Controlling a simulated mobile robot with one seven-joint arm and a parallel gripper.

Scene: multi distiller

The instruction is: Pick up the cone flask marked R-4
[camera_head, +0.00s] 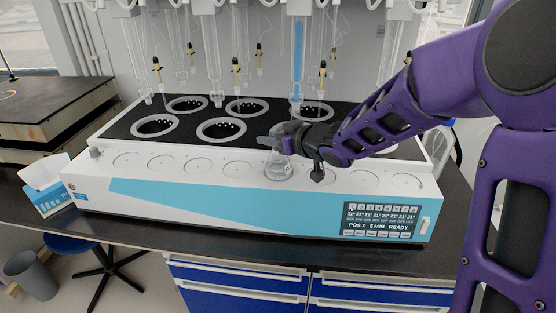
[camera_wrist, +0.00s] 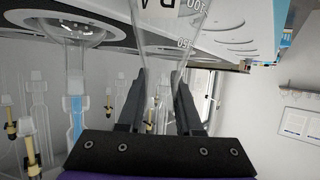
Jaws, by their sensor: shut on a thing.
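A clear cone flask (camera_head: 278,169) is at the white front ledge of the distiller, over one of the round marked spots. My gripper (camera_head: 276,143) is shut on its neck. In the wrist view the flask (camera_wrist: 167,30) shows between my two fingers (camera_wrist: 160,88), with dark graduation numbers and part of a large dark label. The label is cut off by the frame edge, so I cannot read it fully. The flask looks upright in the head view. I cannot tell whether its base touches the ledge or hangs just above it.
The distiller (camera_head: 150,197) has a row of round spots along its ledge, the others looking empty. Behind are heater wells (camera_head: 221,129) and hanging glass tubes, one holding blue liquid (camera_head: 298,60). A blue and white box (camera_head: 47,190) stands at the left on the dark bench.

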